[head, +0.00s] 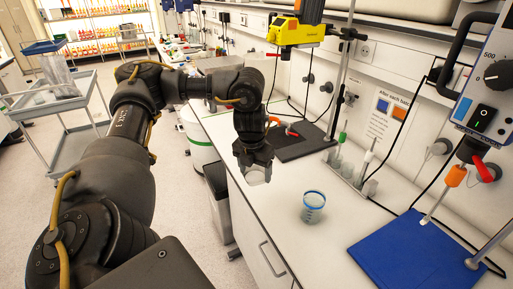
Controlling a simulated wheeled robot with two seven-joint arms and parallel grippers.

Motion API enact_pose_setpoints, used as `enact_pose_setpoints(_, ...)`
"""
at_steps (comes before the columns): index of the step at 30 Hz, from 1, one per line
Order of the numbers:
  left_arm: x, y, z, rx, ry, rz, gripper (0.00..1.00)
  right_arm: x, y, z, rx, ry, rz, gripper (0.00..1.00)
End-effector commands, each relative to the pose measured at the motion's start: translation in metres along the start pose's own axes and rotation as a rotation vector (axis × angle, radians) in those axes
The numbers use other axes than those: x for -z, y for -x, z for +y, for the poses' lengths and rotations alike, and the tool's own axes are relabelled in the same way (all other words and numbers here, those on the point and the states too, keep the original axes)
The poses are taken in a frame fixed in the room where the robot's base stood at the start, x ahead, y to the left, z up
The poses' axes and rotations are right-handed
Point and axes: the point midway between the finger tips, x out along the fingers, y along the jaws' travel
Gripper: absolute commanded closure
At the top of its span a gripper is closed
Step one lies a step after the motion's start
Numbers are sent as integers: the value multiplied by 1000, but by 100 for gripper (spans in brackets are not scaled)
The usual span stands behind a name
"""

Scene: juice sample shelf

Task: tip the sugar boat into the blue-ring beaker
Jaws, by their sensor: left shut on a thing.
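The blue-ring beaker (313,207) is a small clear vessel with a blue band at its rim. It stands upright on the white bench, near the front edge. My left gripper (256,172) points down over the bench's front edge, to the left of the beaker and apart from it. It is shut on a small pale thing, which looks like the sugar boat (257,178). The jaws hide much of the boat, so its tilt and contents cannot be told. My right gripper is not in view.
A blue mat (415,255) lies right of the beaker. A rack with tubes (350,172) and a stand with a dark base (300,142) stand behind. A yellow device (295,32) hangs above. The bench around the beaker is clear. A grey trolley (62,105) stands at left.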

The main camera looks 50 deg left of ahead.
Motion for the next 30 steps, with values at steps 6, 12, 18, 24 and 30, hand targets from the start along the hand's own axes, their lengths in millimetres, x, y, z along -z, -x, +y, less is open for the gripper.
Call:
enact_pose_setpoints(6,0,0,-6,7,-60,0,51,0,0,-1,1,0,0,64)
enact_pose_setpoints(12,4,-2,-48,60,-506,0,51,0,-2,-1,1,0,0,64)
enact_pose_setpoints(18,21,-5,-113,150,-1243,1,51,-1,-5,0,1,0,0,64)
enact_pose_setpoints(24,47,-8,-166,234,-1923,4,51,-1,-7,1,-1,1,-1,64)
enact_pose_setpoints(30,68,-10,-197,287,-2362,3,51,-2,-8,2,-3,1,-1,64)
